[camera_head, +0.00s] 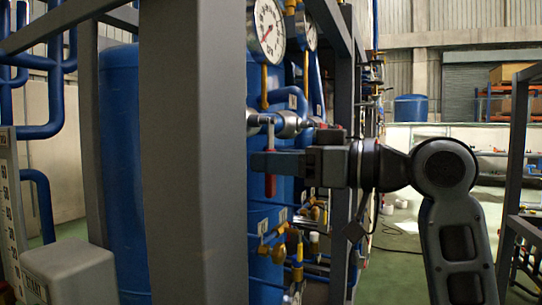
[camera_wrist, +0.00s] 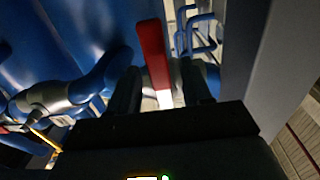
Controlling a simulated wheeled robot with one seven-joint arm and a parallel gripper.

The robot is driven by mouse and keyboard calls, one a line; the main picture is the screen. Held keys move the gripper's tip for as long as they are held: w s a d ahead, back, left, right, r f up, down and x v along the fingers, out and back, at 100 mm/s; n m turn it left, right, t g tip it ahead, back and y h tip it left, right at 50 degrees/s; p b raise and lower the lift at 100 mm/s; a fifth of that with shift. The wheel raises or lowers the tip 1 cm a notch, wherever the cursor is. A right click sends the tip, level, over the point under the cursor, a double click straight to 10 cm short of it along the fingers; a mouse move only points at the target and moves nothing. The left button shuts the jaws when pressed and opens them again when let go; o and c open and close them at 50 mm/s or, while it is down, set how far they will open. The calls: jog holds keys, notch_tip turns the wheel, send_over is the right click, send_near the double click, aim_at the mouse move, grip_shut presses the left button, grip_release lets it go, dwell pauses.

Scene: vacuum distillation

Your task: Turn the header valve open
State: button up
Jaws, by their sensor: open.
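The header valve has a silver body (camera_head: 288,124) on a horizontal pipe below a gauge. Its red lever handle (camera_head: 270,186) hangs down from a pale metal stem. In the wrist view the red handle (camera_wrist: 153,52) stands near the middle. My gripper (camera_head: 260,162) reaches in from the right at the height of the lever, and its dark fingers cross in front of part of it. In the wrist view my gripper (camera_wrist: 163,88) is open, with one finger on each side of the lever. I cannot tell whether either finger touches it.
A thick grey frame post (camera_head: 180,150) stands close to the left of the valve, and another grey post (camera_head: 343,90) stands to the right. A round gauge (camera_head: 266,28) sits above. Blue tanks (camera_head: 120,170), pipes and yellow fittings (camera_head: 297,262) crowd the area. Open floor shows farther right.

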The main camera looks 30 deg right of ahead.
jog(key=shift+w+a, duration=0.3)
jog(key=shift+w, duration=0.2)
grip_shut()
dwell(0.3)
